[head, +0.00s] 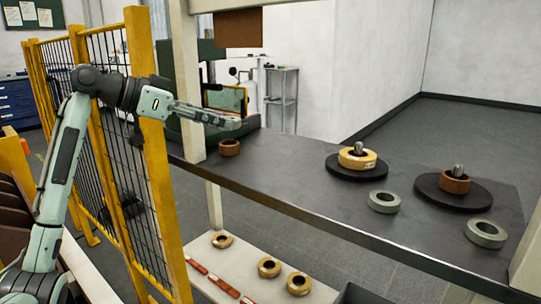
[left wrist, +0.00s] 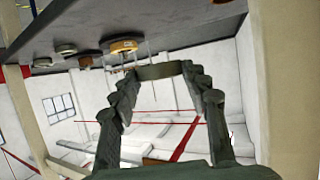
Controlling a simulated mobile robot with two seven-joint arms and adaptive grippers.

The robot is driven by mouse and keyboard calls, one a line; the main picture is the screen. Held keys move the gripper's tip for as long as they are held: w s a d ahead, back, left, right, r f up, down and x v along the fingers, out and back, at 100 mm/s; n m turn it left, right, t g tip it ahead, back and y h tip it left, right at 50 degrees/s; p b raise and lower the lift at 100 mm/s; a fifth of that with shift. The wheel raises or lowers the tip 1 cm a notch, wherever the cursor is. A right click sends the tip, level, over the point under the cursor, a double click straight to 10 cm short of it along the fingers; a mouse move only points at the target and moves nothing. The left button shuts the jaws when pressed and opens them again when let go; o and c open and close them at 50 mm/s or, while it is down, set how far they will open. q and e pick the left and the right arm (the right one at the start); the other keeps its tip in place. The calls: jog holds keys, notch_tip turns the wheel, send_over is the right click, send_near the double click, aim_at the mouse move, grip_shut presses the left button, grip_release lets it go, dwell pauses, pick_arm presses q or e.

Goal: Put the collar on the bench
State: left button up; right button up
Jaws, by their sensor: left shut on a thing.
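My left gripper (head: 222,119) is over the far left end of the dark bench (head: 300,188), above a brown ring (head: 229,147). In the left wrist view its fingers (left wrist: 160,71) are shut on a dark grey-green band-like piece (left wrist: 158,71), seen edge-on, which looks like the collar. In the head view this piece can hardly be told from the fingertips. Two similar grey-green rings, one nearer the middle (head: 384,202) and one at the right (head: 486,234), lie flat on the bench. My right gripper is not in view.
Two black discs with spindles stand on the bench, one with a yellow-orange roll (head: 357,158), one with a copper-brown roll (head: 454,183). Several rolls lie on the lower shelf (head: 245,270). A white post (head: 186,80) and yellow mesh fence (head: 150,150) stand near my left arm. The bench's left middle is clear.

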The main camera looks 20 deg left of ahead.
pick_arm(q)
send_over(261, 167)
notch_tip(261, 167, down, 6)
jog(key=shift+a+f+p, duration=0.1)
jog(key=shift+f+p, duration=0.15)
jog(key=shift+p, duration=0.05)
jog(key=shift+w+f, duration=0.1)
jog(key=shift+f, duration=1.95)
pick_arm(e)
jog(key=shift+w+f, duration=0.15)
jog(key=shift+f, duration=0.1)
pick_arm(q)
jog(key=shift+f, duration=0.25)
jog(key=o, duration=1.1)
jog(key=shift+o, duration=1.3)
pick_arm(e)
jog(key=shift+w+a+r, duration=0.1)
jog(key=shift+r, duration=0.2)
